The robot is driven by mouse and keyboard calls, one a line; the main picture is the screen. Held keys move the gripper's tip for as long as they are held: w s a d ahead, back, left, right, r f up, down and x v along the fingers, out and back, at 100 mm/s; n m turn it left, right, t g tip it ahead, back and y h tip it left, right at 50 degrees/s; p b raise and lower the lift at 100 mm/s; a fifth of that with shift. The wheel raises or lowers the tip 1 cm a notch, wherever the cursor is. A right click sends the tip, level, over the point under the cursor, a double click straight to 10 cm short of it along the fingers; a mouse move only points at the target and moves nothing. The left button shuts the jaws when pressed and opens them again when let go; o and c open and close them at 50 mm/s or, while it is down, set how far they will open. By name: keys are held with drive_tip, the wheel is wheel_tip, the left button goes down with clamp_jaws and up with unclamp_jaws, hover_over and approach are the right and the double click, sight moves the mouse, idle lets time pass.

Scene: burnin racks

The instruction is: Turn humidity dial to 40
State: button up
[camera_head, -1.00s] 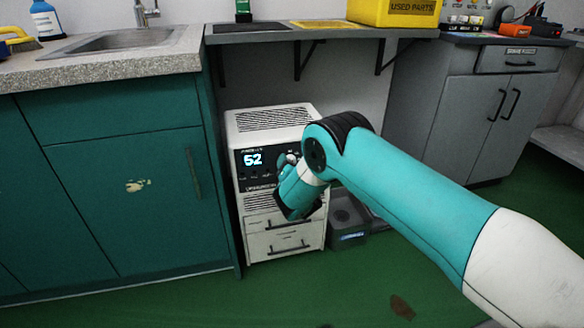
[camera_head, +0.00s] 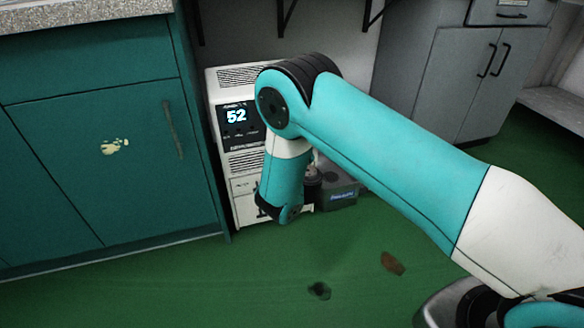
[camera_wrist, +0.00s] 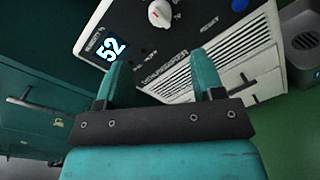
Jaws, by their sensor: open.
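In the wrist view, the display (camera_wrist: 112,49) also reads 52. The white humidity dial (camera_wrist: 160,13) is near the top edge of the wrist view, on the dark panel. In the head view my arm hides the dial. My gripper (camera_wrist: 163,80) is open and empty, its two fingers in front of the panel and the vent below the dial. The gap between fingertips and panel is hard to judge.
A green cabinet (camera_head: 110,150) stands close on the left. A grey cabinet (camera_head: 462,80) is farther right. Dark and brown patches lie on the otherwise open green floor.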

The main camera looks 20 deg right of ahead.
drive_tip(key=s+b, duration=0.6)
drive_tip(key=b, duration=0.6)
drive_tip(key=shift+s+a, duration=0.15)
drive_tip(key=shift+s, duration=0.2)
drive_tip(key=shift+r, duration=0.2)
drive_tip(key=s+d+r+m+g+h+p, duration=0.3)
drive_tip(key=s+d+r+m+g+p, duration=0.4)
drive_tip(key=m, duration=1)
drive_tip(key=s+a+r+m+g+y+p, duration=0.25)
drive_tip(key=s+r+g, duration=0.2)
drive_tip(key=s, duration=0.35)
drive_tip(key=s+a+r+m+g+y+p, duration=0.1)
drive_tip(key=s+a+r+g+y+p, duration=0.3)
drive_tip(key=s, duration=0.5)
drive_tip(key=s+a+r+m+g+y+p, duration=0.1)
drive_tip(key=s+a+r+g+y+p, duration=0.1)
drive_tip(key=s+a+r, duration=0.45)
wheel_tip(320, 180, up, 34)
drive_tip(key=s+d+p, duration=0.1)
drive_tip(key=d+p, duration=0.1)
drive_tip(key=p, duration=3.4)
drive_tip(key=shift+s+d+r, duration=0.2)
drive_tip(key=shift+d+r, duration=0.05)
drive_tip(key=shift+d, duration=0.1)
